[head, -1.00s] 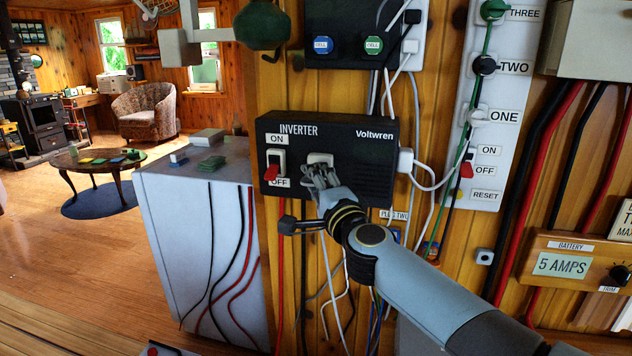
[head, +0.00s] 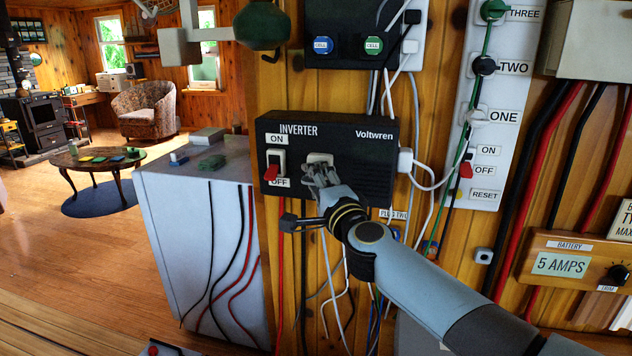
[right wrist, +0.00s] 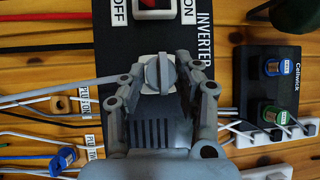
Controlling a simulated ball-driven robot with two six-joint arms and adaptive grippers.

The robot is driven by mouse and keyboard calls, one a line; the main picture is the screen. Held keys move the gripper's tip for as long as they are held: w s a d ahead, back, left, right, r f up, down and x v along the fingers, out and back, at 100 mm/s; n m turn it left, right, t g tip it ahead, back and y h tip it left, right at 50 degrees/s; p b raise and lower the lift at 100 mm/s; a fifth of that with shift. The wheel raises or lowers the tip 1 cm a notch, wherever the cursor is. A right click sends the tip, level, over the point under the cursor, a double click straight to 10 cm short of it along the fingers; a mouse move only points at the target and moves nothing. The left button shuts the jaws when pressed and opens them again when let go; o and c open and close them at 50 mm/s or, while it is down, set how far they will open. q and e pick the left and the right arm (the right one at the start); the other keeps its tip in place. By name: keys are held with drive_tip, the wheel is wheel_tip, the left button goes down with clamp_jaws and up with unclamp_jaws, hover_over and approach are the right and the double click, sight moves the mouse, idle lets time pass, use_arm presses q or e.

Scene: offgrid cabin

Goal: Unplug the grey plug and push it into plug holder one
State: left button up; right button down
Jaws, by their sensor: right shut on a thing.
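The grey plug (right wrist: 160,73) sits in a pale socket (head: 320,158) on the front of the black inverter (head: 345,136). My right gripper (right wrist: 163,92) is shut on the plug, with one finger at each side of it. In the head view the right gripper (head: 322,176) covers most of the plug. A tan square holder (right wrist: 62,104) beside a label reading PLUG, apparently ONE, shows below the inverter in the right wrist view; my arm hides it in the head view. A blue holder (right wrist: 62,158) sits by the second PLUG label. My left gripper is not in view.
A red inverter switch (head: 271,173) is left of the plug. White cables (head: 425,186) run from an adapter at the inverter's right side. A grey cabinet (head: 165,225) stands at left.

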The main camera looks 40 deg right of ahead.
drive_tip(key=shift+w+d, duration=0.7)
drive_tip(key=shift+d, duration=0.1)
drive_tip(key=c, duration=0.9)
unclamp_jaws()
drive_tip(key=shift+o, duration=0.2)
drive_tip(key=shift+s, duration=0.1)
drive_tip(key=shift+s+a+f, duration=0.1)
drive_tip(key=shift+s+f, duration=0.05)
drive_tip(key=shift+s, duration=0.1)
drive_tip(key=r+v, duration=0.1)
drive_tip(key=v, duration=1)
drive_tip(key=shift+s+f, duration=0.15)
drive_tip(key=shift+f, duration=0.25)
